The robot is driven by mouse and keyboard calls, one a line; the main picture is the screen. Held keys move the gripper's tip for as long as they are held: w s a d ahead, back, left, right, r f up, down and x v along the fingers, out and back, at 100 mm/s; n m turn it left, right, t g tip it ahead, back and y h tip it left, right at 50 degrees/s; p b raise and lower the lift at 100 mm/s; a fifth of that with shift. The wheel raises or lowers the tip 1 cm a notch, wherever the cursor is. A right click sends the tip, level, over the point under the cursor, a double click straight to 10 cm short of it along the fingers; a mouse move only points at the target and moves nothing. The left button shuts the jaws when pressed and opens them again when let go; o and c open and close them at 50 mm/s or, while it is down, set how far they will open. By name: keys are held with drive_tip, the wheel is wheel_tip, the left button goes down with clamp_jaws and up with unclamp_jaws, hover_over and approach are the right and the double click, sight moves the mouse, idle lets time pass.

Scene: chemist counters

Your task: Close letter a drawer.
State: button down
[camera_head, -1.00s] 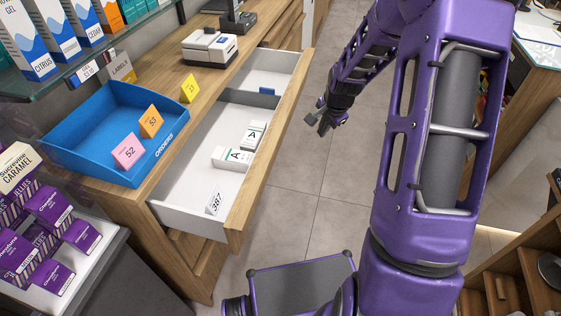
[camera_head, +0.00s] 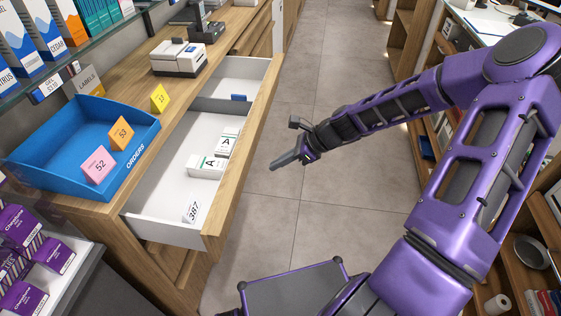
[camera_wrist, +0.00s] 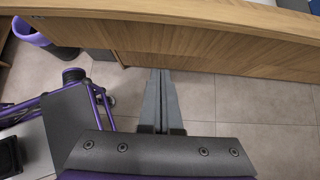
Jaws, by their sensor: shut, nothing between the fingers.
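The letter A drawer (camera_head: 163,206) is pulled open from the wooden counter. Two white boxes marked A (camera_head: 212,163) lie inside, with a 387 card (camera_head: 193,211) near its front end and a grey divider behind them. My gripper (camera_head: 273,167) is shut and empty, over the aisle to the right of the drawer's wooden front (camera_head: 243,153), apart from it. In the wrist view the two fingers (camera_wrist: 157,72) lie together and point toward a wooden panel (camera_wrist: 200,50), which looks like the drawer front.
A blue orders tray (camera_head: 38,140) with numbered cards and a white device (camera_head: 178,57) stand on the counter. Boxed sweets (camera_head: 45,255) are at lower left. Shelves (camera_head: 430,150) line the right side.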

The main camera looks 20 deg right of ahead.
drive_tip(key=w+a+f+b, duration=0.1)
drive_tip(key=w+a+f, duration=0.2)
drive_tip(key=a, duration=0.4)
drive_tip(key=shift+w+a+f, duration=0.2)
drive_tip(key=shift+w+f, duration=0.05)
drive_tip(key=shift+f, duration=0.35)
drive_tip(key=shift+a, duration=0.15)
drive_tip(key=p, duration=0.1)
hover_over(185, 177)
drive_tip(key=shift+d, duration=0.2)
drive_tip(key=shift+w+a+r, duration=0.1)
drive_tip(key=shift+a, duration=0.15)
drive_tip(key=shift+a+r, duration=0.1)
